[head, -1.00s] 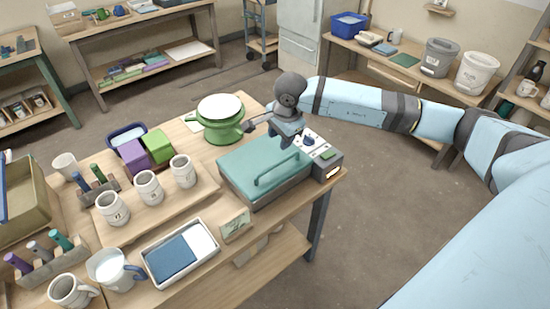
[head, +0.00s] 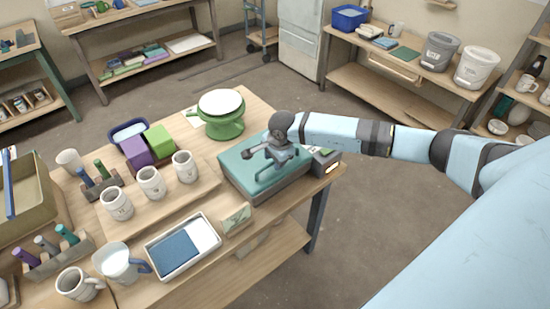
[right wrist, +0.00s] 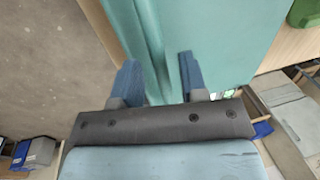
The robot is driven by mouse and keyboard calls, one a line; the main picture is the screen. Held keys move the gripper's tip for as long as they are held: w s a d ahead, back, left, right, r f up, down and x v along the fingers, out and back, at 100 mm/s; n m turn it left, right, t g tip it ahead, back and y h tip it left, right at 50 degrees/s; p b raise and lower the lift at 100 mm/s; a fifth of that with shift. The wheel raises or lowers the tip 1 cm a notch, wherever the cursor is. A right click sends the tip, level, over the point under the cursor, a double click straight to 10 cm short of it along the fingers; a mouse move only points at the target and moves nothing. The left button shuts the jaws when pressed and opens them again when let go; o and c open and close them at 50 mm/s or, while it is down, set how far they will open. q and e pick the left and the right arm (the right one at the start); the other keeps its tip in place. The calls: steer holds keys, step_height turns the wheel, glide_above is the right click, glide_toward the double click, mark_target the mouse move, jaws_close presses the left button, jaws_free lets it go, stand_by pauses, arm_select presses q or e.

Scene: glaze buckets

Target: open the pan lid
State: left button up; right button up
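The pan has a flat teal lid (head: 234,163) and sits at the right end of the wooden table. The lid looks closed on the pan. My right gripper (head: 266,163) is above the lid, pointing down at its bar handle, which it mostly hides in the head view. In the right wrist view the two blue fingers of the right gripper (right wrist: 160,80) are apart, with the teal lid handle (right wrist: 154,45) running between them. The lid (right wrist: 215,40) fills the top of that view. My left gripper is not in view.
A green pedestal with a white top (head: 221,105) stands behind the pan. A small card (head: 236,218) and a tray with blue cloth (head: 182,246) are at its near left. Several mugs stand on a board (head: 175,205) further left. Open floor lies to the right.

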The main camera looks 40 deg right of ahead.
jaws_close()
steer(key=shift+r, duration=0.1)
